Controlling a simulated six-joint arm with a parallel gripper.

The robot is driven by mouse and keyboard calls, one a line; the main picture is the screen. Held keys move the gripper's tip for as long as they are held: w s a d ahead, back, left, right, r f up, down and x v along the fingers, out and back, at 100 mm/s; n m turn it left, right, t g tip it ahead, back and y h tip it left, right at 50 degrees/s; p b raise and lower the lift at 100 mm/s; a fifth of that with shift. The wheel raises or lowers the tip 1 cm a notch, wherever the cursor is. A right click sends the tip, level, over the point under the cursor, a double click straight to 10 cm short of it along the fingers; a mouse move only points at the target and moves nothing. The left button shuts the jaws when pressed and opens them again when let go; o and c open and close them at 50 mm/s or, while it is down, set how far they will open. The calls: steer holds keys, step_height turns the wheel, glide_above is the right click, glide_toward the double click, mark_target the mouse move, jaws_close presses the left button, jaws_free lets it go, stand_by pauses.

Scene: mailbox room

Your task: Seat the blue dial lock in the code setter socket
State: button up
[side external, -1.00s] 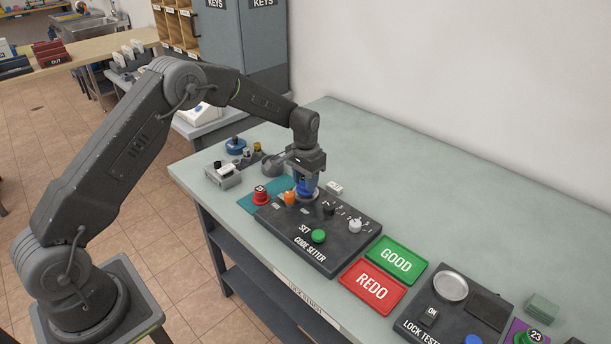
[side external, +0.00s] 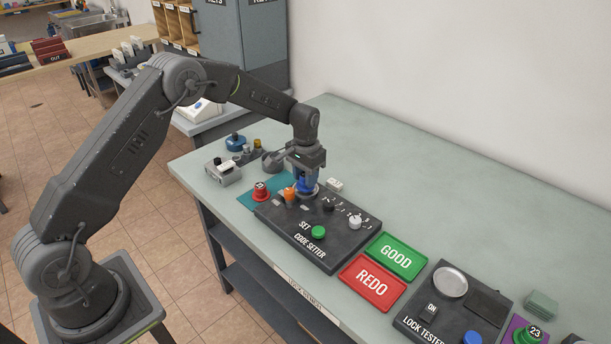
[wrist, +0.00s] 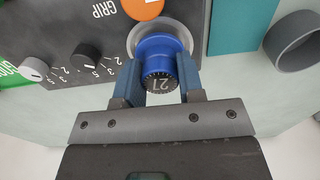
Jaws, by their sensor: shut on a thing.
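The blue dial lock (wrist: 158,55) has a black top marked 21 or 27; I cannot tell which. My gripper (wrist: 159,78) is shut on it, one finger on each side. In the wrist view the lock is at the round metal socket (wrist: 131,42) of the code setter, with the ring showing around its far side. I cannot tell how deep it sits. In the side view my gripper (side external: 305,184) points down over the back left of the black code setter (side external: 340,240), and the blue lock (side external: 304,187) shows between the fingers.
The code setter carries an orange button (side external: 290,195), a green SET button (side external: 318,232) and small knobs (side external: 355,222). A red lock (side external: 261,191) stands on a teal mat (side external: 246,203). Green GOOD (side external: 397,257) and red REDO (side external: 372,284) trays lie to the right.

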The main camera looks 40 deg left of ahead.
steer(key=shift+f, duration=0.35)
steer(key=shift+f, duration=0.35)
stand_by(0.3)
steer(key=o, duration=1.2)
steer(key=shift+o, duration=0.2)
steer(key=shift+r, duration=3)
